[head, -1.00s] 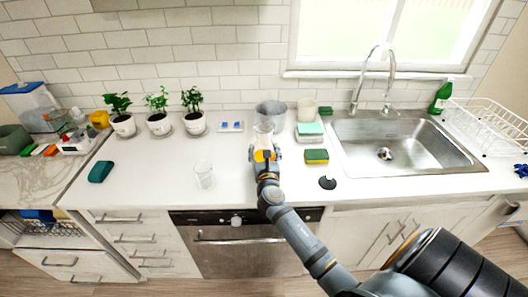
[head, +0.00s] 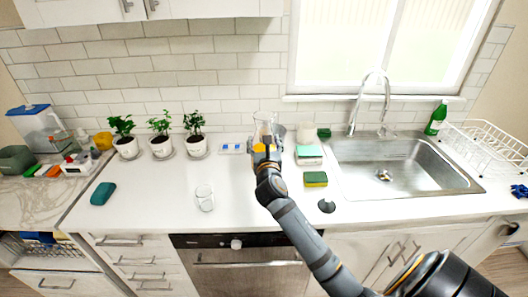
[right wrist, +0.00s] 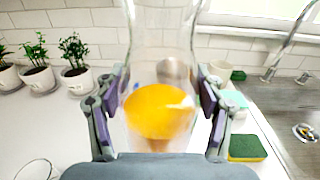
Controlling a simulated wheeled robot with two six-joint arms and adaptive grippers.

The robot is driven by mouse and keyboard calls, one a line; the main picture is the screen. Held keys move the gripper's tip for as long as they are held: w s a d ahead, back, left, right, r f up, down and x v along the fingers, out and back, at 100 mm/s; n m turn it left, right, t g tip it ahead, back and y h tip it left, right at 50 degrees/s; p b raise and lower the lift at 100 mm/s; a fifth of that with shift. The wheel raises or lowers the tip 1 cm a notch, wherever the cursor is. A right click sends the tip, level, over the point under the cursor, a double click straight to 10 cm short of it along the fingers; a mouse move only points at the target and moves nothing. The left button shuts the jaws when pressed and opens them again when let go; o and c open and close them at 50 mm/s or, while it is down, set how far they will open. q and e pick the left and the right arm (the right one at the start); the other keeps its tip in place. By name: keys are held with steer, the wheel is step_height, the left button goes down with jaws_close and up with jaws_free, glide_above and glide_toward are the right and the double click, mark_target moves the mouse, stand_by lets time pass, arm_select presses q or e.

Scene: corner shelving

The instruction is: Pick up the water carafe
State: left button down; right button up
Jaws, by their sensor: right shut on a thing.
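The water carafe (head: 265,122) is clear glass with something orange-yellow showing at its lower part. In the right wrist view the carafe (right wrist: 160,50) stands upright between the fingers and fills the middle. My right gripper (head: 266,150) is shut on it, one finger pad on each side; it also shows in the right wrist view (right wrist: 158,105). The carafe appears raised above the white counter, in front of the tiled wall. The gripper hides its lower part in the head view. My left gripper is not in view.
A clear drinking glass (head: 205,198) stands on the counter to the left. Sponges (head: 315,179) and the sink (head: 400,165) lie to the right. Three potted plants (head: 161,147) stand along the wall. A grey container (head: 279,131) is partly hidden behind the carafe. The front counter is mostly clear.

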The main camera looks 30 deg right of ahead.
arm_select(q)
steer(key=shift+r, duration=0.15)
arm_select(e)
step_height(320, 180, up, 14)
stand_by(0.6)
steer(key=shift+f, duration=0.1)
stand_by(0.7)
